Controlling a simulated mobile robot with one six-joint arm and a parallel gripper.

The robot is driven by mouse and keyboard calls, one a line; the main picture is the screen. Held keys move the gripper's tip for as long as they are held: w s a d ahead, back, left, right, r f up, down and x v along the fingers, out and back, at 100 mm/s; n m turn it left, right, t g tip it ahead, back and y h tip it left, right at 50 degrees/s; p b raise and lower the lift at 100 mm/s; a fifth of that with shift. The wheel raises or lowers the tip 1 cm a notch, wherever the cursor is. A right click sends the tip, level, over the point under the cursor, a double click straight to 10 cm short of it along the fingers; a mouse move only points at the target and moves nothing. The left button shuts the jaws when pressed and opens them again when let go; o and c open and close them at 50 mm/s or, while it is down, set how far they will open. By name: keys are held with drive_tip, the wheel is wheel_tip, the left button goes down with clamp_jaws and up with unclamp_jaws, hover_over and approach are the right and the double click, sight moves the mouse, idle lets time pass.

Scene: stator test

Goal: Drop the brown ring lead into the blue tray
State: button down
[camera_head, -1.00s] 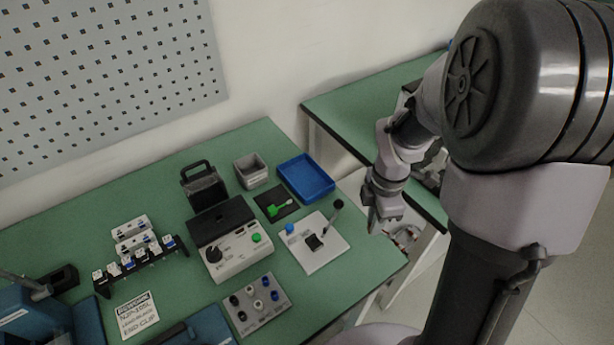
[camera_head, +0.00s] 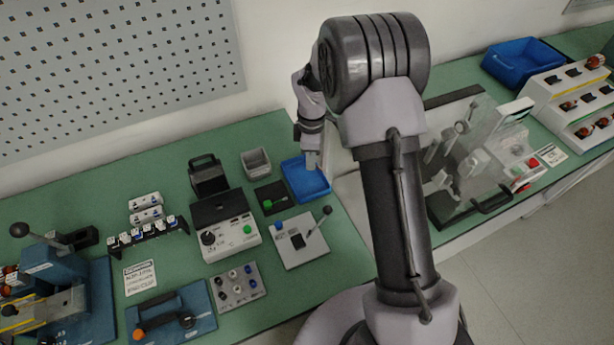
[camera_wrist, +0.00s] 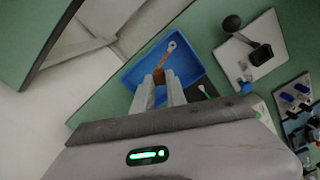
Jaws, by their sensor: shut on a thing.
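The blue tray (camera_head: 304,184) lies near the right edge of the left bench in the head view. My gripper (camera_head: 311,166) is over it, pointing down. In the wrist view my gripper (camera_wrist: 158,82) is shut on the brown ring lead (camera_wrist: 162,65), whose brown end sits between the fingertips. The lead's pale ring end sticks out past the fingers, over the blue tray (camera_wrist: 196,62). The height of the lead above the tray floor is hard to tell. The lead itself is not visible in the head view.
Left of the tray are a grey open box (camera_head: 256,163) and a dark pad with a green-handled item (camera_head: 270,199). A white plate with a black lever (camera_head: 300,240) stands in front. A second blue bin (camera_head: 524,64) is on the right bench, beyond a gap.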

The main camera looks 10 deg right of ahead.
wheel_tip(320, 180, down, 4)
drive_tip(key=shift+r+b, duration=0.1)
drive_tip(key=shift+b, duration=1)
drive_tip(key=shift+r, duration=0.15)
drive_tip(key=c, duration=1.3)
unclamp_jaws()
wheel_tip(320, 180, up, 17)
drive_tip(key=p, duration=0.6)
drive_tip(key=shift+r, duration=0.2)
